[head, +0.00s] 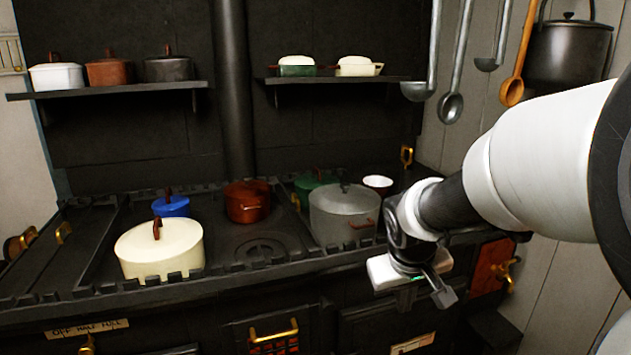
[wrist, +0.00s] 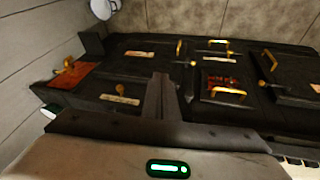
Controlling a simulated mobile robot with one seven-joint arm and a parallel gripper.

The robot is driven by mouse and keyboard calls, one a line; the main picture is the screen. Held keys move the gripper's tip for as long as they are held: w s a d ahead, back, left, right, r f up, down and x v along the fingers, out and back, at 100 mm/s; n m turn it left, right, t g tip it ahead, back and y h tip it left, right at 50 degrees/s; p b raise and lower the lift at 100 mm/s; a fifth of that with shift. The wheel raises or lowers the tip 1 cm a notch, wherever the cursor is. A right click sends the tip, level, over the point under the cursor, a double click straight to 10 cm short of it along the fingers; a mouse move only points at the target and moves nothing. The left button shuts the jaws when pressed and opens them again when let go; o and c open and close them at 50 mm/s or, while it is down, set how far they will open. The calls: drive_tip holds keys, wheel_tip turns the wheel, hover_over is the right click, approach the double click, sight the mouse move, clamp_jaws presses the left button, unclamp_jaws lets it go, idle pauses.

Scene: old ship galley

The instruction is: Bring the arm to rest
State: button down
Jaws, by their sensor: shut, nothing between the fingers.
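My arm reaches in from the right of the head view, bent downward at the wrist. My gripper (head: 444,296) hangs in front of the stove's (head: 60,291) front edge, to the right of the grey lidded pot. In the wrist view my gripper (wrist: 162,92) shows its fingers together, with nothing between them. The black stove front (wrist: 140,66) with brass handles lies beyond the fingers there. I cannot tell the exact gap between gripper and stove.
On the stove stand a cream pot (head: 160,252), blue pot (head: 171,207), red pot (head: 246,203), grey pot (head: 341,216), green pot (head: 312,183) and white cup (head: 378,184). Ladles (head: 452,105) and a black cauldron (head: 568,55) hang at the right.

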drive_tip(key=s+a+r+m+t+y, duration=0.1)
drive_tip(key=s+r, duration=0.3)
drive_tip(key=s, duration=0.5)
drive_tip(key=s+a+r+m+t+y, duration=0.15)
drive_tip(key=s+r, duration=0.25)
drive_tip(key=s, duration=0.6)
wheel_tip(320, 180, up, 19)
drive_tip(key=g+p, duration=0.1)
drive_tip(key=p, duration=1.8)
drive_tip(key=shift+w+a+r+n+h, duration=0.15)
drive_tip(key=shift+w+n+h, duration=0.2)
drive_tip(key=shift+h, duration=0.1)
drive_tip(key=shift+a, duration=0.1)
